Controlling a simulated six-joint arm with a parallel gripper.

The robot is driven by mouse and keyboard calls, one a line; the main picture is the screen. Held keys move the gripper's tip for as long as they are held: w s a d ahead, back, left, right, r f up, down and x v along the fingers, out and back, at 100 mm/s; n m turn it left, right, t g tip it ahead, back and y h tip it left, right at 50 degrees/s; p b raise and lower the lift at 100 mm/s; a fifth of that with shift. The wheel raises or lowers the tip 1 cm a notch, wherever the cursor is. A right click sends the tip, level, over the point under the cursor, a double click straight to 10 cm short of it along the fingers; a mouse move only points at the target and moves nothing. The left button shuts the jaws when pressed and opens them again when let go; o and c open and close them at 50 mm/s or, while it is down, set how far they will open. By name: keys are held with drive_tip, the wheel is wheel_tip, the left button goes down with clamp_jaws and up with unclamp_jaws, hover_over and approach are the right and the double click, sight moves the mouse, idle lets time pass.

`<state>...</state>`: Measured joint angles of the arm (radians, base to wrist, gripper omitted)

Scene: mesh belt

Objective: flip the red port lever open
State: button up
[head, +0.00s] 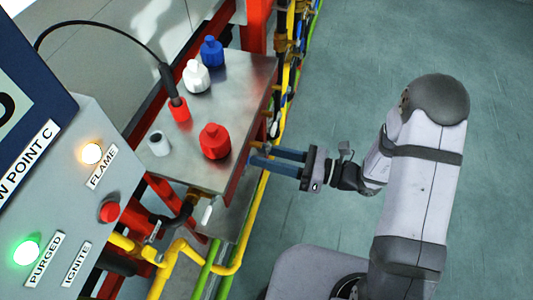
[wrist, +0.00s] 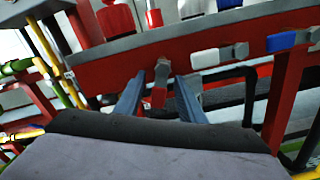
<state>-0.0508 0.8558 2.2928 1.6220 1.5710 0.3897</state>
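The red port lever (wrist: 158,98) hangs from a grey pivot on the red front edge of the metal table (wrist: 110,70) in the wrist view. My gripper (wrist: 159,76) has its two blue fingers one on each side of the lever, apart, with a visible gap on both sides. In the head view my gripper (head: 250,158) points left at the table's right side, open. The red lever cannot be made out in the head view.
A white lever (wrist: 218,55) and a blue lever (wrist: 290,40) sit to the right on the same edge. On the table stand red (head: 215,142), white (head: 196,77) and blue (head: 211,51) fittings. Yellow pipes (head: 250,225) run beneath; open floor lies right.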

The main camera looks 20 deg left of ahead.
clamp_jaws()
drive_tip(key=shift+w+f+n+b, duration=0.15)
drive_tip(key=shift+n+b, duration=0.25)
drive_tip(key=shift+n, duration=0.2)
drive_tip(key=shift+w+f+n+b, duration=0.15)
drive_tip(key=shift+n+b, duration=0.2)
drive_tip(key=shift+n, duration=0.25)
drive_tip(key=shift+w+r+n+b, duration=0.15)
drive_tip(key=shift+n+b, duration=0.1)
drive_tip(key=shift+n, duration=0.35)
drive_tip(key=shift+w+r+n+b, duration=0.1)
drive_tip(key=shift+n+b, duration=0.1)
drive_tip(key=shift+n, duration=0.4)
unclamp_jaws()
drive_tip(key=shift+d+f, duration=0.1)
drive_tip(key=d+b, duration=0.1)
drive_tip(key=d, duration=0.6)
